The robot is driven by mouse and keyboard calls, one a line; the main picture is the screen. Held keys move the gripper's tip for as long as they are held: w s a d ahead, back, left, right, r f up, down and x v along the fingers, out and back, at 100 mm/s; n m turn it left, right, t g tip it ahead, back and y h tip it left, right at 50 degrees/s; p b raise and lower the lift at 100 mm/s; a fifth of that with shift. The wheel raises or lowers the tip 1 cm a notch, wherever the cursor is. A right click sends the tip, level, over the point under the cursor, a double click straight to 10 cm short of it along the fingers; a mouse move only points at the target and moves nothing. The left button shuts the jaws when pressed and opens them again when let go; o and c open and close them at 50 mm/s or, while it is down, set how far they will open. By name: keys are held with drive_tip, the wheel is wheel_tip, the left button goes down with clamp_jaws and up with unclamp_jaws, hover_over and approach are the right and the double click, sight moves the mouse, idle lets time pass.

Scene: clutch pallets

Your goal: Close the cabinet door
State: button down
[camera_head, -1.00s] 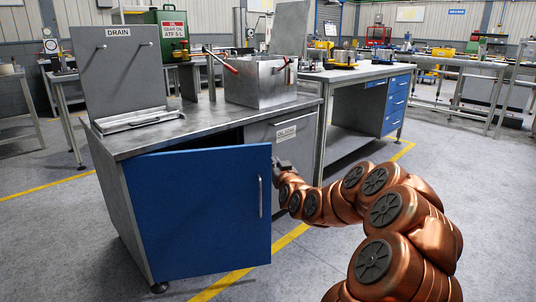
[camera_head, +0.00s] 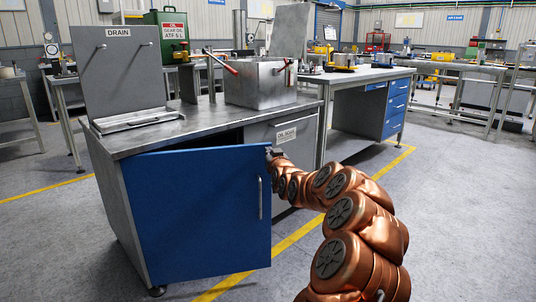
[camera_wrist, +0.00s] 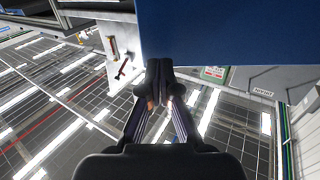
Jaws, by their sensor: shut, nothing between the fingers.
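The blue cabinet door (camera_head: 200,215) stands ajar on the front of the grey metal cabinet (camera_head: 112,190). A dark gap shows above the door, under the worktop. Its vertical handle (camera_head: 260,198) is near its right edge. My gripper (camera_head: 270,152) is at the upper right edge of the door, partly hidden there. In the wrist view the closed fingers (camera_wrist: 160,70) are empty and reach the edge of the blue door (camera_wrist: 220,30). I cannot tell whether they touch it.
On the worktop (camera_head: 190,128) are a metal box (camera_head: 260,85) with red-handled levers and an upright panel marked DRAIN (camera_head: 118,70). A bench with blue drawers (camera_head: 395,105) stands beyond. The floor in front is clear.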

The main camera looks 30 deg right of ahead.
drive_tip(key=shift+x, duration=0.9)
drive_tip(key=shift+w, duration=0.1)
